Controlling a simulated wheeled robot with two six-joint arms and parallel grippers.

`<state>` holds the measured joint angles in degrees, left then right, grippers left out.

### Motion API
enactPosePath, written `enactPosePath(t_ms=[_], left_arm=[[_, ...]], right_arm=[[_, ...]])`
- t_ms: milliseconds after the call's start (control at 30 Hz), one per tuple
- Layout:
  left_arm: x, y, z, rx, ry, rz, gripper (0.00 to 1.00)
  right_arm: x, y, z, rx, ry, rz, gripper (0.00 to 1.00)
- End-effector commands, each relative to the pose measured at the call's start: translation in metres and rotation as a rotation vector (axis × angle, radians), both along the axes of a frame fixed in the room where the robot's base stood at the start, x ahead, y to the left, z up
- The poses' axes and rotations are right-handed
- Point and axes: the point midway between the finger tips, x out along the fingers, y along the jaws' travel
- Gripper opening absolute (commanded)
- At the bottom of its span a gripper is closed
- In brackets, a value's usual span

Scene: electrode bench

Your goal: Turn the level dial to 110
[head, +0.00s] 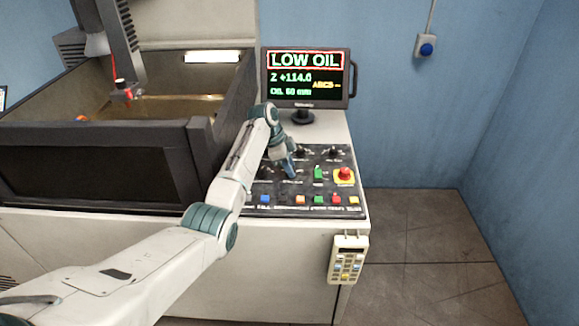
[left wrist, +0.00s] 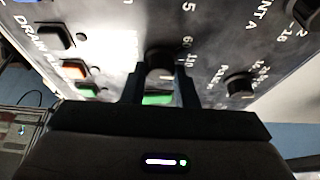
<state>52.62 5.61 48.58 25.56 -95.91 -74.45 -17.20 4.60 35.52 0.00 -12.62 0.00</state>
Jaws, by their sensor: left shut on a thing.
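The control panel (head: 322,184) lies on the machine's right front, and my left gripper (head: 290,174) reaches down onto it. In the left wrist view my left gripper (left wrist: 160,85) is shut on a dark round dial (left wrist: 160,62), one finger on each side. Scale numbers, which look like 60 and 110, stand beside this dial; its pointer is hidden. In the head view my gripper covers the dial. The monitor (head: 305,78) shows LOW OIL, Z +114.0 and an oil reading of 60 mm. My right gripper is out of view.
A red emergency button (head: 344,175) and a green switch (head: 318,174) stand right of my gripper. Several coloured buttons line the panel's front edge. Another knob (left wrist: 239,84) is close by in the wrist view. A handheld keypad (head: 347,260) hangs at the front. The tank (head: 95,135) is left.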

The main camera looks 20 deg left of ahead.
Motion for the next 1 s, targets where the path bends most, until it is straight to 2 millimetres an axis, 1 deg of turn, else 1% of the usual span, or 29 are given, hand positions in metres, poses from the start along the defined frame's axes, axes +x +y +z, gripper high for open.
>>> enactPosePath(t_ms=[33, 67, 133, 167, 433, 533, 667, 833, 1000], left_arm=[[0.001, 0.001, 0.003, 0.001, -0.006, 0.001, 0.04], [0.001, 0.001, 0.003, 0.001, -0.006, 0.001, 0.32], [0.001, 0.001, 0.002, 0.001, -0.004, 0.002, 0.46], [0.001, 0.001, 0.002, 0.001, -0.004, 0.002, 0.48], [0.001, 0.001, 0.002, 0.001, -0.003, 0.001, 0.48], [0.000, 0.003, 0.007, 0.000, -0.005, 0.002, 0.48], [-0.002, 0.011, 0.025, 0.001, -0.007, 0.002, 0.48], [-0.005, 0.022, 0.051, 0.002, -0.006, 0.003, 0.48], [-0.007, 0.027, 0.067, 0.000, -0.005, 0.002, 0.48]], right_arm=[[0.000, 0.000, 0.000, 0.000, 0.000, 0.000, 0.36], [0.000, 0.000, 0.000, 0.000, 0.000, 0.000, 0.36], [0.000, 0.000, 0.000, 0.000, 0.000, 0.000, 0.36], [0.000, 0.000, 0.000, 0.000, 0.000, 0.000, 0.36], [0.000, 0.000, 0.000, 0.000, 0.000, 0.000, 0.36], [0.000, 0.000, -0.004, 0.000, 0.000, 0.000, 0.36], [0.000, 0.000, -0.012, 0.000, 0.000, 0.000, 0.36], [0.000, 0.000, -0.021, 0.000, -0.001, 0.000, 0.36], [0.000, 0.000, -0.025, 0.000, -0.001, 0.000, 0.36]])
